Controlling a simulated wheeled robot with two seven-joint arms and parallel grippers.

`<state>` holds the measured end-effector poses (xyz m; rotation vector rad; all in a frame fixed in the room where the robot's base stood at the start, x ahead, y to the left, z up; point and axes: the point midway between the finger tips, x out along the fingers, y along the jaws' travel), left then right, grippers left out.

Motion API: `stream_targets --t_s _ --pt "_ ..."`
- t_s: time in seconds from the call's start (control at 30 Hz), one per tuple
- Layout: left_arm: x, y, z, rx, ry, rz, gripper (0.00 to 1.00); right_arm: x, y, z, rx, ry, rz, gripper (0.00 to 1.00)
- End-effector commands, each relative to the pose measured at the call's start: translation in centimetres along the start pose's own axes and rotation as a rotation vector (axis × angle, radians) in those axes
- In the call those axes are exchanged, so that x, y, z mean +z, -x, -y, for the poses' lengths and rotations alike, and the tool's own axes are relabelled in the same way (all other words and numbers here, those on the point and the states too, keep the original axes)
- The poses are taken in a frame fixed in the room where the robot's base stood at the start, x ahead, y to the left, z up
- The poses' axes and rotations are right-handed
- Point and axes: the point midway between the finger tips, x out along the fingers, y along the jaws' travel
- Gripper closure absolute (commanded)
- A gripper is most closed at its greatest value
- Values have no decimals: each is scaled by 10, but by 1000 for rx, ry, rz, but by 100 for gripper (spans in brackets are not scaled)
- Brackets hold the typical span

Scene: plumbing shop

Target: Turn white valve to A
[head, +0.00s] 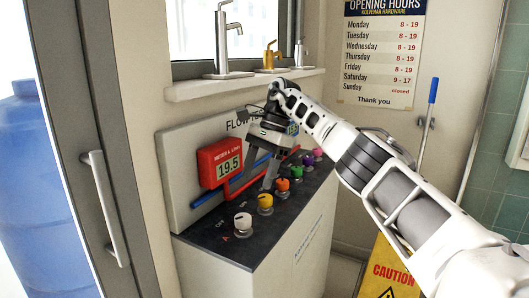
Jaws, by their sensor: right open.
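The white valve (243,222) is a round knob at the near left end of the dark sloping panel (217,221) of the flow test bench. A red letter A is printed on the panel just left of it; the knob's pointer is too small to read. My right gripper (258,182) reaches in from the right. It points down over the panel, open and empty, its two dark fingers apart. It is above and behind the white valve, close to the yellow valve (265,203), and does not touch the white one. My left gripper is out of view.
Orange (282,186) and purple (308,159) valves, among others, continue the row. A red meter (220,163) reading 19.5 stands behind. Taps (221,40) stand on the shelf above. A yellow caution sign (387,272) stands at right. Space above the white valve is clear.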

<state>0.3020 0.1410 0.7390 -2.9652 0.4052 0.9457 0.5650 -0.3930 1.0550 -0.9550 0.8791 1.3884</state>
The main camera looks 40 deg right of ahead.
Motion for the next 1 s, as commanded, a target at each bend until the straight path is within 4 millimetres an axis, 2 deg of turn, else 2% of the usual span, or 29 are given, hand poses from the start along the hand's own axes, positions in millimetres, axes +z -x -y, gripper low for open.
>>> stream_targets --t_s 0.03,0.1,0.3,1.0 --pt "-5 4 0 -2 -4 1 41 3 16 1 -2 -2 1 40" --pt "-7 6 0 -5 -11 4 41 3 30 1 -3 -1 1 40" --pt "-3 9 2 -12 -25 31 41 2 48 1 1 0 0 40" --pt "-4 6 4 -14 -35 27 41 0 50 0 1 1 0 40"
